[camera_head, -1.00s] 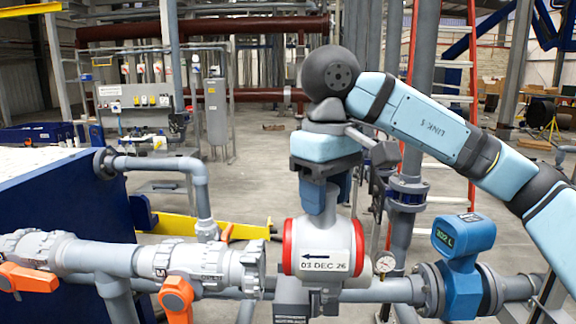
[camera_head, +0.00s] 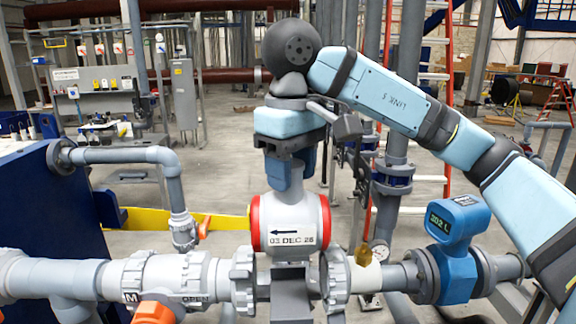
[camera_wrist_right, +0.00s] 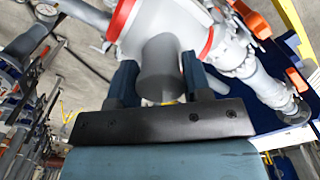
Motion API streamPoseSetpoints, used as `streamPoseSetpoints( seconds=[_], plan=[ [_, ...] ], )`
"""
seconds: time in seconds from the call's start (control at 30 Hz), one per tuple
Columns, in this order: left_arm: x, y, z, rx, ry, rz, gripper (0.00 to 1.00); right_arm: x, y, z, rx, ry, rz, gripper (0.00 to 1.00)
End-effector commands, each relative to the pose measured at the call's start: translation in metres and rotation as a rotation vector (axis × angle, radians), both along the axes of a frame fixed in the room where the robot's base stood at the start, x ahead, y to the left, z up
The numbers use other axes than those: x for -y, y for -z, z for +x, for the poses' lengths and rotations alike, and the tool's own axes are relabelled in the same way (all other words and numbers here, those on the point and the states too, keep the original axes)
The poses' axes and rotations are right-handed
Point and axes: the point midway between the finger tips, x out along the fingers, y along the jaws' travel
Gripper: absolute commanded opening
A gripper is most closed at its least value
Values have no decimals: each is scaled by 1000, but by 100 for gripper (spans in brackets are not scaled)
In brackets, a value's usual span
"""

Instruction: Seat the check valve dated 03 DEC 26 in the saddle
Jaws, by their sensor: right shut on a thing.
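The check valve (camera_head: 291,222) has a pale grey body, red end rings, a left-pointing arrow and the label 03 DEC 26. My right gripper (camera_head: 291,174) is shut on its upper stub from above and holds it upright. In the wrist view, the blue fingers stand on either side of the grey stub (camera_wrist_right: 160,72) of the valve. The saddle (camera_head: 290,292) appears as a grey block in the pipe gap, below the valve in the picture. The valve's ends show above the pipe line; whether its underside touches the saddle I cannot tell. My left gripper is out of view.
Grey union nuts flank the gap, at left (camera_head: 243,280) and right (camera_head: 336,282). A pressure gauge (camera_head: 379,250) and a blue meter (camera_head: 453,232) stand to the right. An orange-handled valve (camera_head: 155,312) is at lower left. A blue-walled tank (camera_head: 80,195) is at left.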

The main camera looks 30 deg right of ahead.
Motion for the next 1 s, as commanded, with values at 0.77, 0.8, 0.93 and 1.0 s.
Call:
streamPoseSetpoints(
  seconds=[0.77,0.8,0.93,1.0],
  plan=[
    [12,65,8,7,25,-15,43,0,89,0,1,0,0,18],
    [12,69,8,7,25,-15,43,0,93,0,1,0,0,18],
    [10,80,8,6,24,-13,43,0,106,0,1,0,0,18],
    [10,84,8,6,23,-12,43,0,110,0,1,0,0,18]
  ],
)
